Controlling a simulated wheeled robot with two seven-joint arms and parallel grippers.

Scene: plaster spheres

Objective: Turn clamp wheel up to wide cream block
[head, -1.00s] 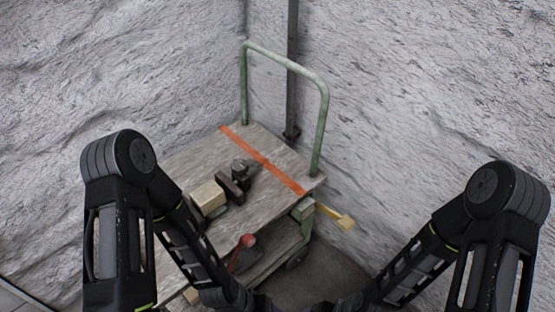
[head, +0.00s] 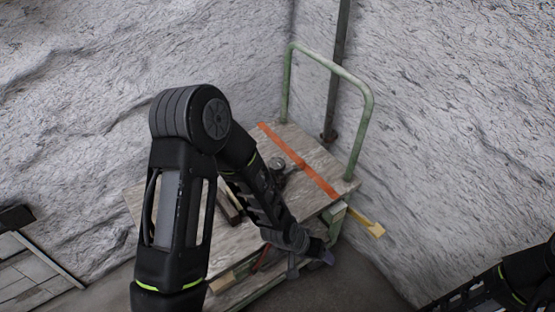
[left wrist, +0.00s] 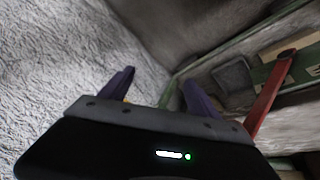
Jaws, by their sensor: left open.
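A small dark grey round part (head: 279,165), possibly the clamp wheel, is on the trolley top near the orange stripe; I cannot be sure it is the wheel. The wide cream block is not clearly visible now; my left arm covers that part of the top. A dark brown edge (head: 229,208) shows beside the arm. My left gripper (head: 326,256) is low, just off the trolley's near right corner, apart from the round part. In the left wrist view its two purple fingers (left wrist: 160,92) are spread and empty. My right gripper is out of view.
The trolley top (head: 318,204) has a green handle (head: 372,105) at the back by a rough grey wall. A yellow bar (head: 367,222) sticks out at its right. A red bar (left wrist: 270,95) is close at right in the left wrist view.

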